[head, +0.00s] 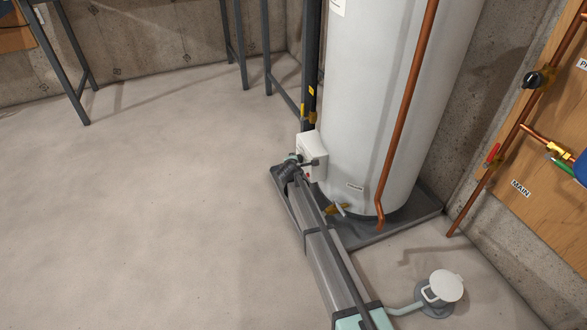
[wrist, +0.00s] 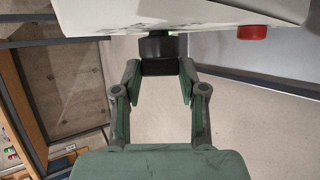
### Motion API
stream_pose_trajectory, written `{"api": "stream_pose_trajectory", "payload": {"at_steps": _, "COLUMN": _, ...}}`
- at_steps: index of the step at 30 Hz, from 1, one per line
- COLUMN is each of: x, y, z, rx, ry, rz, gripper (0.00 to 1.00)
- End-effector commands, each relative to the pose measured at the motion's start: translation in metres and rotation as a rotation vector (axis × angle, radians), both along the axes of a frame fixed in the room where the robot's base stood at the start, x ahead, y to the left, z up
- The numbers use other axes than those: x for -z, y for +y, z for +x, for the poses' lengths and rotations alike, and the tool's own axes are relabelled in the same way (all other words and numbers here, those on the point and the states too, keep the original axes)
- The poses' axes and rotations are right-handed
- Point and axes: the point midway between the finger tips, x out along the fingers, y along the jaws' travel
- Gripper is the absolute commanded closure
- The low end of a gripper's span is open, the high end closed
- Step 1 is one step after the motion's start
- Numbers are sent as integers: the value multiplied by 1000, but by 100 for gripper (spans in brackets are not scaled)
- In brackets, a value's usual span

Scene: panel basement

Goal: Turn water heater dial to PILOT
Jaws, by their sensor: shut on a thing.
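The water heater (head: 385,90) is a tall white tank on the right side of the head view. Its white control box (head: 309,148) sits low on the tank's left side, and fills the top of the wrist view (wrist: 100,18). The black dial (wrist: 158,46) sticks out from the box. My gripper (wrist: 159,68) is shut on the dial, with one finger on each side. In the head view my gripper (head: 290,168) is at the box, and the dial is hidden there. Any dial markings are not readable.
A red button (wrist: 252,32) is beside the dial. A copper pipe (head: 405,110) runs down the tank's front, and a drain valve (head: 338,208) sticks out low. The tank stands in a grey pan (head: 405,222). Open concrete floor (head: 130,220) lies left.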

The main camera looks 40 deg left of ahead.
Motion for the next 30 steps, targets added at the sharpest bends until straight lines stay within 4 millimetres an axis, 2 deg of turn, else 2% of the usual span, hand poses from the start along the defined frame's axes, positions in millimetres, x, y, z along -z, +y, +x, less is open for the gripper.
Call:
{"api": "stream_pose_trajectory", "payload": {"at_steps": 1, "x": 12, "y": -2, "z": -1, "rx": -1, "ry": -15, "rz": 25, "gripper": 93}}
{"api": "stream_pose_trajectory", "payload": {"at_steps": 15, "x": 10, "y": -2, "z": 0, "rx": -1, "ry": -115, "rz": 213, "gripper": 93}}
{"api": "stream_pose_trajectory", "payload": {"at_steps": 30, "x": 7, "y": -1, "z": 1, "rx": 1, "ry": -152, "rz": 291, "gripper": 93}}
